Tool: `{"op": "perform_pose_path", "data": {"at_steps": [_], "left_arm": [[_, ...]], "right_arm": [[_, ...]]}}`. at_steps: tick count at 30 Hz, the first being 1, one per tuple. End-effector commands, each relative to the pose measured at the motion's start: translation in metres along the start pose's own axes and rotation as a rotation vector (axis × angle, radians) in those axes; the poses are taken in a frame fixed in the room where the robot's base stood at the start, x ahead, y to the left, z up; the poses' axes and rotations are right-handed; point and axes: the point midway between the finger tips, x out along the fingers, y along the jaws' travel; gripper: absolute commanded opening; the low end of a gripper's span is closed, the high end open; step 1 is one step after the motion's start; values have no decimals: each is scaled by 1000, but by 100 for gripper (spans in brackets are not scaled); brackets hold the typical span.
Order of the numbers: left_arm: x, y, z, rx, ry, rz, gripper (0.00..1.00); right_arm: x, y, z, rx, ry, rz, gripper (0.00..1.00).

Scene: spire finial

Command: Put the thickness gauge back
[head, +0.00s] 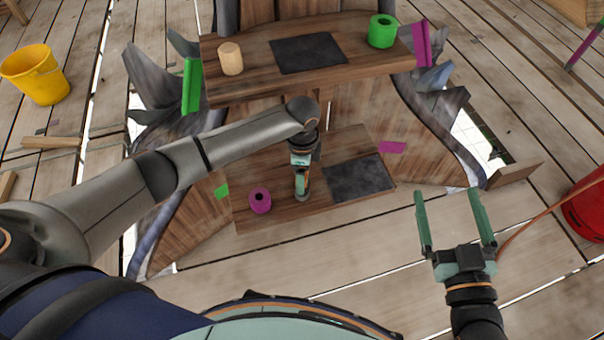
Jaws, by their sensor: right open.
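I cannot make out for sure which thing is the thickness gauge. A wooden stand has an upper shelf (350,65) and a lower shelf (300,212). My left gripper (301,190) points down over the lower shelf, between a magenta ring (260,201) and a dark mat (358,178). Its fingers show nearly edge-on, so whether they hold anything is hidden. My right gripper (448,194) is open and empty, in front of the stand at the right. On the upper shelf are a tan cylinder (231,58), a dark mat (308,53) and a green ring (382,31).
Green (191,86) and magenta (421,44) upright pieces flank the upper shelf. A yellow bucket (35,74) stands far left; a red bucket (588,205) is at the right edge. Loose planks lie left. The plank floor has gaps. My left arm crosses above the lower shelf.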

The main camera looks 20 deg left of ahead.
Motion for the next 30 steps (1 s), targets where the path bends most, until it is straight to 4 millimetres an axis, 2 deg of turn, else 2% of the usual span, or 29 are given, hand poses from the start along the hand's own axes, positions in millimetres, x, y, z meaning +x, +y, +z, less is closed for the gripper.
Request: {"op": "perform_pose_path", "data": {"at_steps": [9, 10, 17, 28, 29, 30], "left_arm": [[2, 0, 0, 0, 0, 1, 5], [3, 0, 0, 0, 0, 1, 73], [2, 0, 0, 0, 0, 1, 99], [-4, 0, 0, 1, 1, 0, 100], [-6, 0, 0, 1, 1, 0, 100], [-10, 0, 0, 1, 1, 0, 100]], "right_arm": [[0, 0, -1, -1, 4, 0, 100], [0, 0, -2, -2, 6, 0, 100], [0, 0, -2, -2, 6, 1, 100], [0, 0, -2, 3, -2, 0, 100], [0, 0, -2, 6, -8, 0, 100], [-1, -1, 8, 15, -44, -2, 100]]}}
